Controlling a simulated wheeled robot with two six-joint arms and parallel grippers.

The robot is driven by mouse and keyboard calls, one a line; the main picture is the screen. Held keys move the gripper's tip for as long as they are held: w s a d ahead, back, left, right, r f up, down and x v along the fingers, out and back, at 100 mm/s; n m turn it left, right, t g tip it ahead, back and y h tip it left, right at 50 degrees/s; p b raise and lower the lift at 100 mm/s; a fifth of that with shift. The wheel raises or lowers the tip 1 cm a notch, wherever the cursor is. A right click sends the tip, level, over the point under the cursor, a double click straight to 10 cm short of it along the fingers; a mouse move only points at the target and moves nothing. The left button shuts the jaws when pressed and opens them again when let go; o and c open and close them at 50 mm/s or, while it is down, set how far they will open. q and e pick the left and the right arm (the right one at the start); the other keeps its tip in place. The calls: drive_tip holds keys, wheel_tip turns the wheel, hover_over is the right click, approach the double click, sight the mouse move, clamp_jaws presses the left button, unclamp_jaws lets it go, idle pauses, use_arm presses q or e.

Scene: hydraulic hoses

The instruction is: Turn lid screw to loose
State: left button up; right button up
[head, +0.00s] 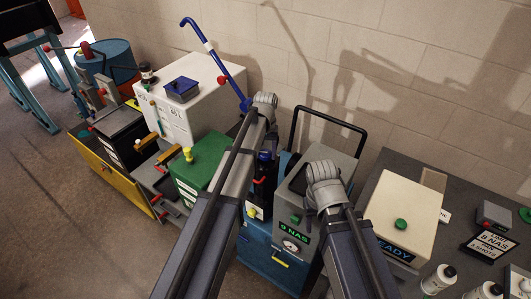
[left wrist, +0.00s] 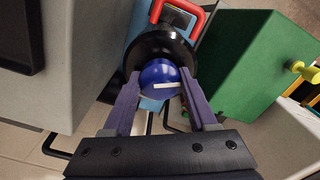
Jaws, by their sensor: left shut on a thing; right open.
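The blue round lid screw (left wrist: 160,76) with a white stripe sits on a black round lid (left wrist: 166,48) in the left wrist view. My left gripper (left wrist: 158,88) is shut on it, one purple finger on each side. In the head view the lid screw (head: 265,156) shows small and dark blue on a black canister (head: 262,184), partly behind my left arm; the fingers cannot be made out there. My right gripper (head: 323,183) is over the grey unit (head: 287,212), open, with nothing seen in it; its fingertips are hard to see.
A red handle (left wrist: 180,10) is close beyond the lid. A green box (head: 203,165) stands left of the canister. A black loop handle (head: 328,115) rises behind the grey unit. A blue bent pipe (head: 216,56) stands at the back. The table right holds a cream box (head: 403,207).

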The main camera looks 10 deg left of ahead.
sight(265, 152)
use_arm(q)
drive_tip(key=shift+n, duration=0.5)
drive_tip(key=o, duration=1.4)
drive_tip(key=shift+c, duration=0.2)
wheel_tip(265, 152, up, 8)
drive_tip(key=p, duration=0.8)
drive_tip(key=shift+f, duration=0.15)
